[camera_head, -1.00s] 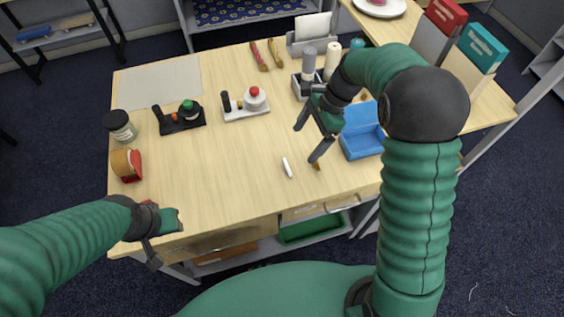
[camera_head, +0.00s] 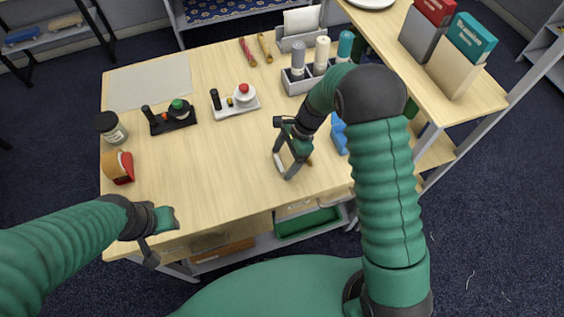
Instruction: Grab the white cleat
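The white cleat (camera_head: 279,164) is a small, slim white piece on the table, left of the blue tray. It is partly hidden by my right gripper (camera_head: 282,167). The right gripper points down with its two dark fingers spread, one at the cleat's far side and one at its near side. I cannot tell whether the fingers touch it. My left gripper (camera_head: 158,238) is at the front left table edge, away from the cleat, and its finger opening is not clear.
A blue tray (camera_head: 338,136) is partly behind my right arm. A grey holder with bottles (camera_head: 297,84) stands behind. Two devices with a green knob (camera_head: 178,109) and a red knob (camera_head: 243,92), a jar (camera_head: 111,128) and a red-tan item (camera_head: 119,167) are left. The front middle is clear.

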